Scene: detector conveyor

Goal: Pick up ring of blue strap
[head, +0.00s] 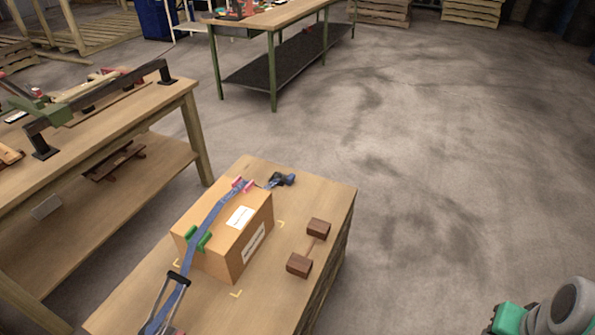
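A blue strap (212,214) runs over the top of a cardboard box (237,248) on a low wooden table. It passes through a pink corner piece (243,185) at the far edge and a green one (197,240) at the near edge. Its near end runs down to a metal frame with a black bar (178,278), partly cut off by the bottom edge. Its far end lies beside a dark blue-black fitting (283,179) on the table. I cannot tell which fitting is the ring.
A workbench (120,110) with a black-handled frame stands at left. A green-legged table (265,25) stands behind. Open concrete floor (450,150) lies to the right.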

